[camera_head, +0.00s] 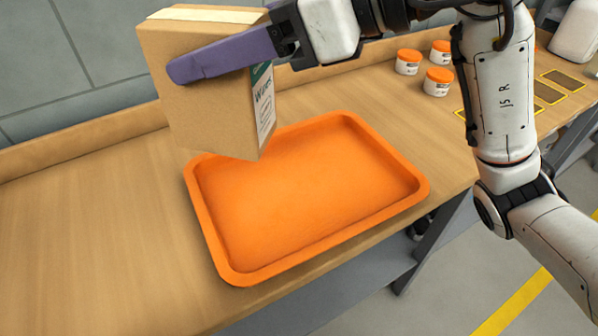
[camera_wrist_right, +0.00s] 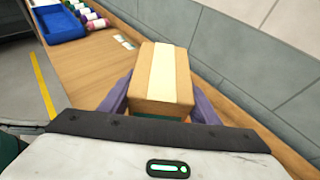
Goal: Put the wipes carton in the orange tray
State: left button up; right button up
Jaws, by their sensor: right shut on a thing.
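The wipes carton (camera_head: 205,112) is a brown cardboard box with a pale tape strip on top and a green and white label on its side. My right gripper (camera_head: 222,56) is shut on it, with a purple finger across its face. The carton is held above the back left part of the orange tray (camera_head: 408,190) and covers that corner. The tray lies empty on the wooden bench in the part that shows. In the right wrist view the carton (camera_wrist_right: 162,75) sits between both purple fingers (camera_wrist_right: 160,105). My left gripper is not in view.
Several white tubs with orange lids (camera_head: 438,81) stand on the bench at the back right, near yellow-outlined dark rectangles (camera_head: 562,79). A blue bin (camera_wrist_right: 57,25) shows in the right wrist view. The wooden bench (camera_head: 90,235) is clear left of the tray. A grey wall runs behind.

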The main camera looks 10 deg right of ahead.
aim_at(235, 137)
jog(key=f+b, duration=0.2)
jog(key=f, duration=0.1)
jog(key=shift+w+f, duration=0.3)
jog(key=shift+w, duration=0.1)
notch_tip(235, 137, down, 5)
jog(key=shift+s+r+b, duration=0.1)
jog(key=shift+b, duration=0.25)
notch_tip(235, 137, down, 4)
jog(key=shift+f, duration=0.35)
jog(key=shift+f+b, duration=0.1)
jog(key=shift+b, duration=0.25)
